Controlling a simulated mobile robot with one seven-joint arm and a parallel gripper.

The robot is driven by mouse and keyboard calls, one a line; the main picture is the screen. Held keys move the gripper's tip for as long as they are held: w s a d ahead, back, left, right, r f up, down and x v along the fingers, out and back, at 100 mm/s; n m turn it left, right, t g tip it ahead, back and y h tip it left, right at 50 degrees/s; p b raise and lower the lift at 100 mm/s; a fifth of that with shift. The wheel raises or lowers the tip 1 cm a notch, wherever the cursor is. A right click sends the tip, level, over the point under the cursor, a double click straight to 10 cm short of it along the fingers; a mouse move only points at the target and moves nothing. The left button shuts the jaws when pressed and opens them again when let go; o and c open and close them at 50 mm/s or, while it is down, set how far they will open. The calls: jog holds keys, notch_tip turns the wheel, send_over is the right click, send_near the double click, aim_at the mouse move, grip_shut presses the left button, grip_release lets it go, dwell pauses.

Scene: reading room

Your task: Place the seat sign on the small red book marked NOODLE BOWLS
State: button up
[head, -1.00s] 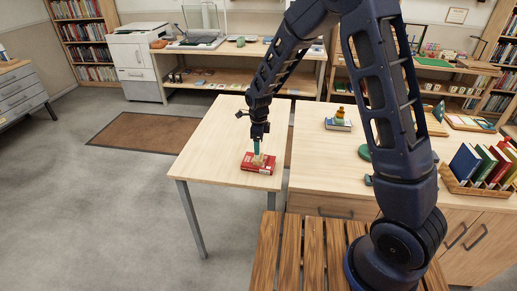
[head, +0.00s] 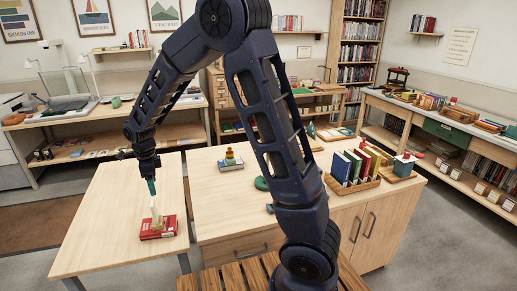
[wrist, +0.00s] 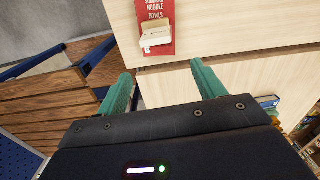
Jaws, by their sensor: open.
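The small red book (head: 148,234) lies on the light wooden table at the left in the head view. It also shows in the wrist view (wrist: 156,8), with NOODLE BOWLS lettering on its cover. The cream seat sign (head: 156,217) stands on the book. In the wrist view the sign (wrist: 156,37) rests on the lower part of the cover, below the lettering. My gripper (head: 152,187) is above the sign. In the wrist view its teal fingers (wrist: 159,80) are spread, with nothing between them, and apart from the sign.
The light table (head: 105,215) is otherwise bare. A cabinet to its right holds a book with a small yellow and green object (head: 230,161) on it and a rack of upright books (head: 352,183). A slatted wooden bench (head: 240,277) is in front.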

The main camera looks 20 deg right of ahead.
jog(key=s+d+r+n+t+y, duration=0.15)
jog(key=d+r+n, duration=0.25)
jog(key=d+r, duration=0.5)
jog(key=s+d+r+n+h, duration=0.15)
jog(key=d+r+n, duration=0.3)
jog(key=d, duration=0.95)
jog(key=s+d+r+n+t, duration=0.3)
jog(key=s+d+n, duration=0.6)
jog(key=s+d, duration=0.7)
jog(key=shift+s+d+r, duration=0.25)
jog(key=shift+d+r, duration=0.3)
jog(key=shift+r, duration=0.35)
